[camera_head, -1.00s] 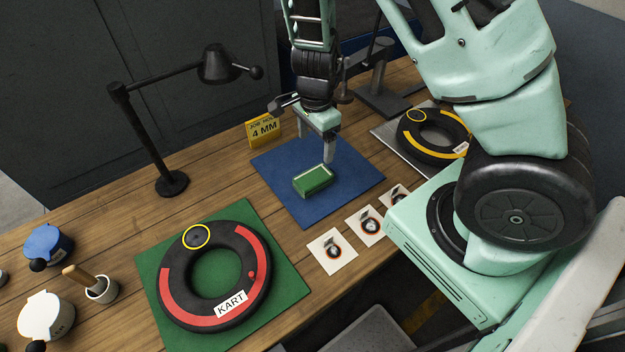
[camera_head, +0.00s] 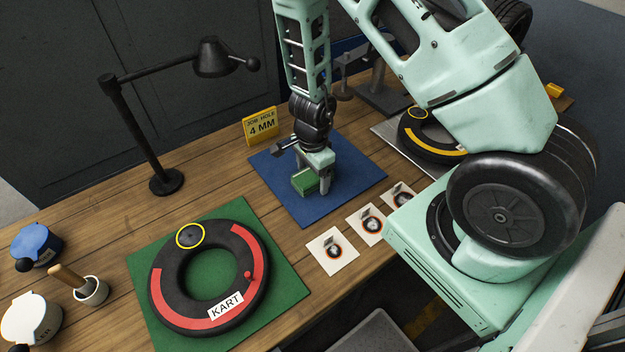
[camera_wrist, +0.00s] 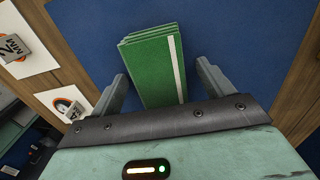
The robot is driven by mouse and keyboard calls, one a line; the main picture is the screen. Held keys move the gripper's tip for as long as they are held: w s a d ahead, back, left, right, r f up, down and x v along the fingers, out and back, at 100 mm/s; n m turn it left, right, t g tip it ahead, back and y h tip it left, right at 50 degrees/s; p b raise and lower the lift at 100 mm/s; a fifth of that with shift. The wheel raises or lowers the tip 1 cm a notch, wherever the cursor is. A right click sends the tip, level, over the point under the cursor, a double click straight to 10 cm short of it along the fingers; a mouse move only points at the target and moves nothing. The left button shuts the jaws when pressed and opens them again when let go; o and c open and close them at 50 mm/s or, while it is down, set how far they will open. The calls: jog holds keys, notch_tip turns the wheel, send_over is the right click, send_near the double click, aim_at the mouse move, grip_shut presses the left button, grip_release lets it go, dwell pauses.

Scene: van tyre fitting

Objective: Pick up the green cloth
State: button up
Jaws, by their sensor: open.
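The green cloth (camera_head: 304,182) is a folded stack with a pale stripe, lying on the blue mat (camera_head: 285,206). In the wrist view the cloth (camera_wrist: 150,65) lies between my two fingers, with a gap on each side. My gripper (camera_head: 314,182) is open and lowered over the cloth, pointing down. It also shows in the wrist view (camera_wrist: 160,84). In the head view my gripper hides part of the cloth.
Picture cards (camera_head: 332,249) lie in front of the blue mat. A kart tyre (camera_head: 170,290) rests on a green mat at left. Another tyre (camera_head: 425,150) lies at right. A yellow sign (camera_head: 260,126) and black lamp (camera_head: 167,181) stand behind.

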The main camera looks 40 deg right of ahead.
jog(key=c, duration=1.1)
jog(key=shift+o, duration=0.2)
